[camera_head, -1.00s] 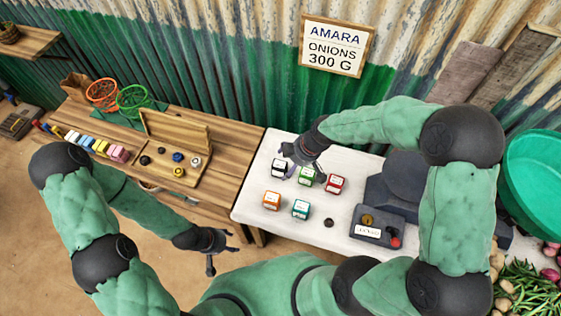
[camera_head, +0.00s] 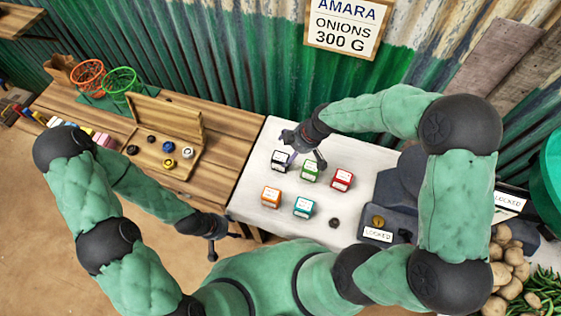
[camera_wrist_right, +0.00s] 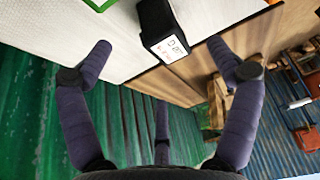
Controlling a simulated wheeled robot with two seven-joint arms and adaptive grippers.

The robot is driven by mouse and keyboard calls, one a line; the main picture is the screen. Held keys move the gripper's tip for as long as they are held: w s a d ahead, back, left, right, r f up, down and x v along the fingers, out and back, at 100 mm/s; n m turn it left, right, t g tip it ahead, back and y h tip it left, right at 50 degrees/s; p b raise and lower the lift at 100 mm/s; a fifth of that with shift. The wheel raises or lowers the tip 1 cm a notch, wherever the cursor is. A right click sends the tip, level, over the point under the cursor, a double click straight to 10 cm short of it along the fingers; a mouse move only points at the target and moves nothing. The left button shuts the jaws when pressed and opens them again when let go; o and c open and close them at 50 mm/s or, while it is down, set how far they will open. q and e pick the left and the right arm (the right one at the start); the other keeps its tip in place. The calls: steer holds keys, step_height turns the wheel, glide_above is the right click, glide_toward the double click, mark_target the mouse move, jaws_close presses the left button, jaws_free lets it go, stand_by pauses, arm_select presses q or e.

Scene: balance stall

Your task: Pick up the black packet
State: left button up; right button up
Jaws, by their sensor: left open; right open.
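The black packet (camera_head: 281,161) stands on the white-topped table, a dark cube with a white label. In the right wrist view the black packet (camera_wrist_right: 155,18) shows at the top, ahead of and between the spread fingers. My right gripper (camera_head: 303,148) is open just above and beside the packet, partly in front of it in the head view; whether it touches cannot be told. It also shows open and empty in the right wrist view (camera_wrist_right: 160,60). My left gripper (camera_head: 213,243) hangs open at the wooden bench's front, away from the packets.
Close by stand a green packet (camera_head: 310,172), a red packet (camera_head: 341,180), an orange packet (camera_head: 271,196) and a teal packet (camera_head: 303,206). A dark device with a LOCKED label (camera_head: 377,234) is at the right. A wooden tray (camera_head: 187,154) holds small round pieces on the bench.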

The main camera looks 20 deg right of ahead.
mark_target(285, 156)
steer(key=b+x, duration=0.1)
steer(key=x, duration=0.3)
steer(key=b+x, duration=0.2)
steer(key=x, duration=0.3)
steer(key=shift+d+f, duration=0.1)
steer(key=shift+c, duration=0.3)
steer(key=c, duration=1.2)
